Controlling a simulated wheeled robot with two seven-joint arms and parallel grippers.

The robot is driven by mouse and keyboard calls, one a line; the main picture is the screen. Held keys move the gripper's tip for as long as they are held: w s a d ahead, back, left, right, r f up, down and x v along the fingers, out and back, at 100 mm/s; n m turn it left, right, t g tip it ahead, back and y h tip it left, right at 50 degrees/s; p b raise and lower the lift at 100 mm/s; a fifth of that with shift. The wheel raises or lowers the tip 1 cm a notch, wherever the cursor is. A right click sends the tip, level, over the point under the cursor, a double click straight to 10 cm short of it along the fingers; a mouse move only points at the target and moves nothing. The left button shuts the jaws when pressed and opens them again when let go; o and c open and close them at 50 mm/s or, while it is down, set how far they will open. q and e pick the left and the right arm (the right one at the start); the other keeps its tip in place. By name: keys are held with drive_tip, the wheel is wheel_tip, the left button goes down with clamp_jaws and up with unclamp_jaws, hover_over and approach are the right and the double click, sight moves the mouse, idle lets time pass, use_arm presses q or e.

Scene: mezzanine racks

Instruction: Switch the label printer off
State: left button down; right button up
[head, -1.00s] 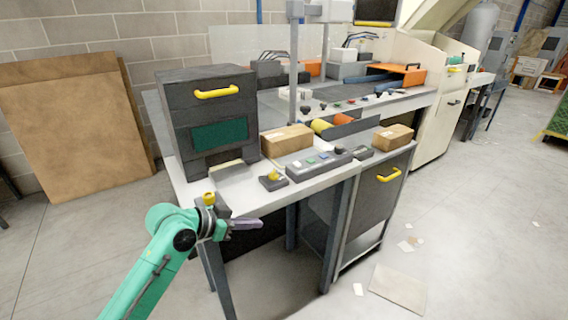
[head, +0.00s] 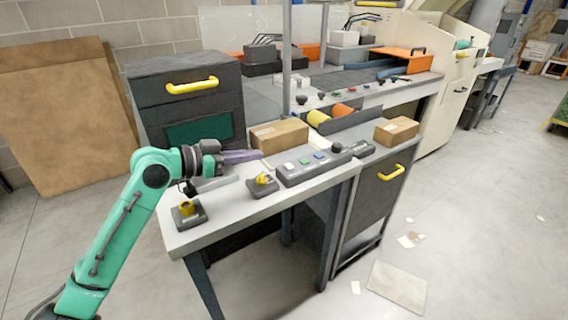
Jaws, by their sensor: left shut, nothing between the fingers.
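A dark grey cabinet-like machine (head: 150,100) with a yellow handle and a green panel stands at the back left of the light table (head: 205,238); I cannot tell for sure that it is the label printer. One yellow knob switch on a dark base (head: 187,211) sits at the table's near left corner. Another yellow knob switch (head: 262,183) sits to its right. My left gripper (head: 256,155) is shut and empty, above the table in front of the machine, pointing right. It appears just above the second switch, not touching it. My right gripper is out of view.
A grey button box (head: 313,168) with several coloured buttons and a black knob lies right of the second switch. A cardboard box (head: 279,135) stands behind it, another (head: 397,130) to the right. A brown board (head: 62,120) leans on the wall.

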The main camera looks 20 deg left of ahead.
use_arm(q)
drive_tip(key=p, duration=0.2)
hover_over(284, 174)
drive_tip(key=f, duration=0.2)
wheel_tip(284, 174, down, 4)
drive_tip(key=shift+w+r+p, duration=0.1)
drive_tip(key=shift+p, duration=0.3)
drive_tip(key=shift+f, duration=0.3)
drive_tip(key=shift+f, duration=0.1)
